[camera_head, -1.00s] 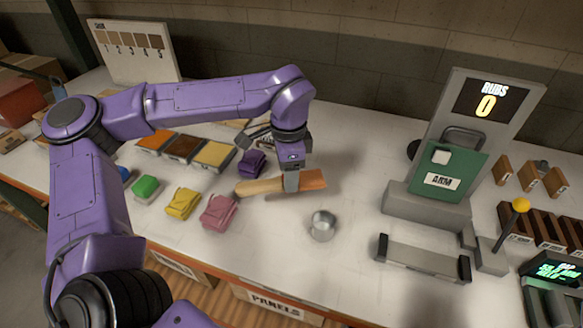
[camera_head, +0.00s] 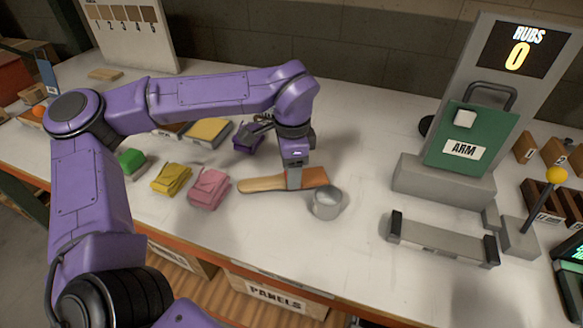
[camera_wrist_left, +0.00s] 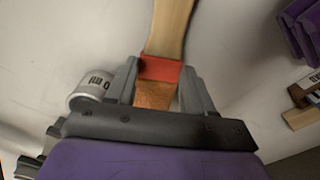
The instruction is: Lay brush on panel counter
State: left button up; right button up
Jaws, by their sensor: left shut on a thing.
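My left gripper (camera_head: 293,180) is shut on a brush, with its fingers on either side of the red band. The brush has a pale wooden handle (camera_head: 260,184) pointing left and a brown-orange head (camera_head: 315,177) on the right. It lies level at or just above the white panel counter (camera_head: 270,233); I cannot tell if it touches. In the left wrist view the brush handle (camera_wrist_left: 170,28) runs away from the gripper (camera_wrist_left: 158,82). My right gripper is not in view.
A metal cup (camera_head: 327,203) stands close to the brush head. Pink (camera_head: 209,188) and yellow (camera_head: 171,178) folded cloths lie left of the handle. A grey stand with a green ARM panel (camera_head: 470,137) and a low grey cradle (camera_head: 442,240) are right. The front counter is clear.

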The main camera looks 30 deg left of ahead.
pick_arm(q)
jog(key=shift+f, duration=0.35)
jog(key=o, duration=1.2)
notch_tip(320, 180, up, 11)
jog(key=shift+f+b, duration=0.15)
jog(key=shift+b, duration=0.3)
